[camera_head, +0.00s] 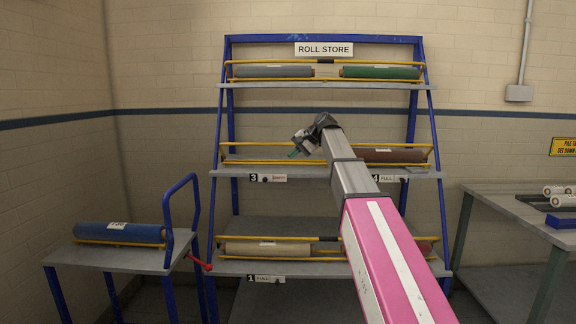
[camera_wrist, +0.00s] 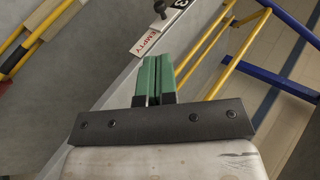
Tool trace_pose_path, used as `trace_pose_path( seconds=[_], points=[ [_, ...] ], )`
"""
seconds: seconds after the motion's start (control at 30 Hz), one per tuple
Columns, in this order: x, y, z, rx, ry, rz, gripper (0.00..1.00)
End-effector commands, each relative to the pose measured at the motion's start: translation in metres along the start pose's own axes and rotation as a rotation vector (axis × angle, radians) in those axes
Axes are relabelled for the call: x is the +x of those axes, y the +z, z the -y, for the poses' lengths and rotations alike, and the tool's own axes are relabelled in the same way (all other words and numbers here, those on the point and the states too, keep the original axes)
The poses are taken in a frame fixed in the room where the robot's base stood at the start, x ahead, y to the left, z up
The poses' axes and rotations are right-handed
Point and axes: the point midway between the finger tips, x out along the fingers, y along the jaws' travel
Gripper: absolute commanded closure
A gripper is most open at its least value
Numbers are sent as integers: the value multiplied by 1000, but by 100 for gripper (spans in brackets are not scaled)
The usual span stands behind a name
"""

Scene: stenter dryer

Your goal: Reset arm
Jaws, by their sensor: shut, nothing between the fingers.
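My arm reaches up and away from the lower right in the head view, in front of the roll store rack (camera_head: 229,120). My gripper (camera_head: 293,154) is at the middle shelf, near the left bay marked 3. Its green fingers also show in the wrist view (camera_wrist: 155,76), close together with nothing between them. The wrist view shows an EMPTY tag (camera_wrist: 146,41) on the shelf edge just beyond the fingertips. I cannot tell whether the fingers touch the shelf.
Yellow rails (camera_wrist: 225,70) of the bay lie right of the fingers. A brown roll (camera_head: 392,156) lies in the middle shelf's right bay. Grey (camera_head: 273,72) and green (camera_head: 380,73) rolls lie on top. A blue roll (camera_head: 118,232) lies on the left cart. A table (camera_head: 520,212) stands right.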

Motion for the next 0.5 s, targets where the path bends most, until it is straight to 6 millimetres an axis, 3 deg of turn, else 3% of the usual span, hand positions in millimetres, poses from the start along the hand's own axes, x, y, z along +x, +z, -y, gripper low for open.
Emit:
trace_pose_path(
  seconds=[0.17,0.5],
  points=[
    [24,7,-47,5,51,-13,100],
    [96,42,-206,-14,250,-45,100]
  ],
)
